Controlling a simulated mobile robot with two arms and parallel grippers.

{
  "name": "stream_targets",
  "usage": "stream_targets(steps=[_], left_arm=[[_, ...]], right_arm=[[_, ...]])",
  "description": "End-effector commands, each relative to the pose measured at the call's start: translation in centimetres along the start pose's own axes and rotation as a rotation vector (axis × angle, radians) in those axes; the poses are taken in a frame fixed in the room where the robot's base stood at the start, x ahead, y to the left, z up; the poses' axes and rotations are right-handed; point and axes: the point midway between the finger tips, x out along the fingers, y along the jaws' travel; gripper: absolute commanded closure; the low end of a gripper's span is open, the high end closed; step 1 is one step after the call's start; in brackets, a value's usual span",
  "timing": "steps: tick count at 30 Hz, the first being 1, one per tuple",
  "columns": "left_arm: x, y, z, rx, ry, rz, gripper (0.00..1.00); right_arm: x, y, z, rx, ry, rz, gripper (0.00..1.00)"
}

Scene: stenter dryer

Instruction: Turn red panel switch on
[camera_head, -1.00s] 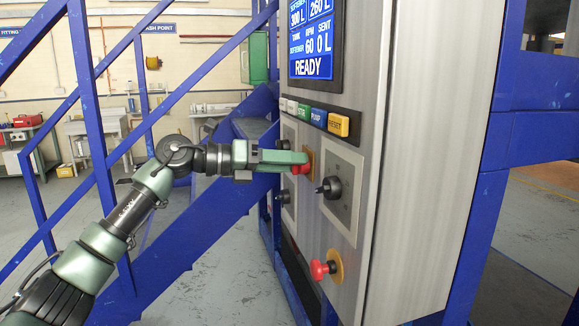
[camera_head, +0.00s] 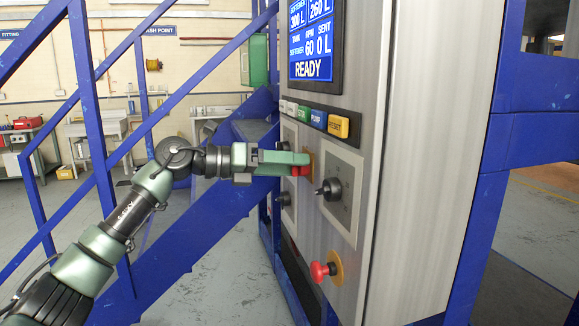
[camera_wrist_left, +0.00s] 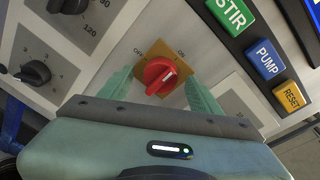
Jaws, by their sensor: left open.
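The red panel switch (camera_wrist_left: 160,76) is a round red knob on a yellow square plate (camera_wrist_left: 181,52) marked OFF and ON. In the left wrist view its white mark points to the upper right, towards the ON lettering. In the head view the knob (camera_head: 301,170) shows partly behind the fingers. My left gripper (camera_wrist_left: 160,88) is open, with one green finger on each side of the knob and the tips close to the panel. In the head view the left gripper (camera_head: 300,160) reaches the panel from the left. I cannot tell whether the fingers touch the knob. My right gripper is out of view.
A red mushroom button (camera_head: 320,271) sits lower on the panel. A black dial (camera_head: 330,189) is right of the switch. STIR, PUMP (camera_head: 319,119) and RESET (camera_head: 338,126) buttons are above, under a screen (camera_head: 315,40) reading READY. Blue stair railings (camera_head: 90,120) stand behind my arm.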

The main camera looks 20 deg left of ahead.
Motion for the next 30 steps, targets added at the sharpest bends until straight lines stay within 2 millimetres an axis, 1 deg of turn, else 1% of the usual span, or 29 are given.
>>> stream_targets(steps=[5,9,12,15,19,30], left_arm=[[-2.2,0.2,-0.2,0.001,-0.003,0.003,0.36],[-4.8,0.3,-0.2,0.001,-0.002,0.003,0.36],[-6.2,0.2,-0.2,0.0,-0.001,0.003,0.36],[-7.2,0.2,-0.1,0.0,0.0,0.002,0.36],[-7.7,0.1,-0.1,0.001,0.001,0.002,0.36],[-7.7,0.1,-0.1,0.0,0.001,0.001,0.36]], right_arm=[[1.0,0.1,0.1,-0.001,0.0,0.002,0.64],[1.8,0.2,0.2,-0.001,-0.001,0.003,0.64],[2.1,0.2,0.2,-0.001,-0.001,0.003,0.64],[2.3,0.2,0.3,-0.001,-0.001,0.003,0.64],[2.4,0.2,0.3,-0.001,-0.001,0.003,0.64],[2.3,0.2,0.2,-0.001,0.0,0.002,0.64]])
